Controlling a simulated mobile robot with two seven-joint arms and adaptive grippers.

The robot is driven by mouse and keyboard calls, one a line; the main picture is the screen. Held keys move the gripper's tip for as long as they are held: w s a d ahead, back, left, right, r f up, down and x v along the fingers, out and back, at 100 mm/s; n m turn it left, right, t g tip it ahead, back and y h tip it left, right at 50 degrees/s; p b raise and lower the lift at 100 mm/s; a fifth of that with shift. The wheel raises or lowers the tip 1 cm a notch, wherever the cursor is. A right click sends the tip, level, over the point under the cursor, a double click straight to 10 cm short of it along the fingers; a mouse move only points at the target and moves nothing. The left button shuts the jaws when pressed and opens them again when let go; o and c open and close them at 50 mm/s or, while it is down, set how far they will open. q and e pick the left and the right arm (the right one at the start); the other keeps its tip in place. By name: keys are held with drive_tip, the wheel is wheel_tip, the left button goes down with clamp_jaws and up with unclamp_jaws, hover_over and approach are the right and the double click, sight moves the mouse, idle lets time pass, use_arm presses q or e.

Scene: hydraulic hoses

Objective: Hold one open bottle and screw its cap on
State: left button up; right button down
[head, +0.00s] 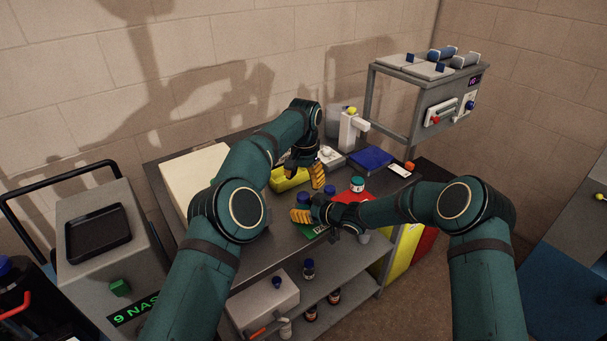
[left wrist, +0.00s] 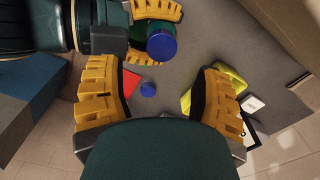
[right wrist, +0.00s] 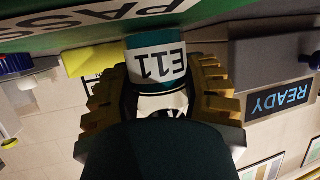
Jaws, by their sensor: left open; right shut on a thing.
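My right gripper (head: 310,208) is shut on a bottle low over the table. In the right wrist view the bottle (right wrist: 157,57) shows a white label reading E11 and a teal band, between the yellow fingers. Its round blue top (left wrist: 160,42) shows in the left wrist view; I cannot tell whether a cap sits on it. My left gripper (head: 303,176) is open and empty, above the table and behind the bottle. A smaller blue round thing (left wrist: 148,89), perhaps a cap, stands between and below its fingers, apart from them; it also shows in the head view (head: 330,190).
A teal-topped bottle (head: 357,184) stands on a red mat. A green PASS mat (right wrist: 90,22) lies by the held bottle. Several bottles stand on the lower shelf (head: 335,297).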

sight(304, 195)
use_arm(q)
drive_tip(key=n, duration=0.5)
drive_tip(key=shift+r+n, duration=0.2)
drive_tip(key=shift+n, duration=0.1)
drive_tip(key=n, duration=0.5)
drive_tip(key=shift+r, duration=0.15)
drive_tip(key=n, duration=0.5)
drive_tip(key=shift+r+n, duration=0.15)
drive_tip(key=shift+n, duration=0.15)
drive_tip(key=n, duration=0.6)
drive_tip(key=shift+r+n, duration=0.2)
drive_tip(key=shift+n, duration=0.1)
drive_tip(key=shift+f, duration=4)
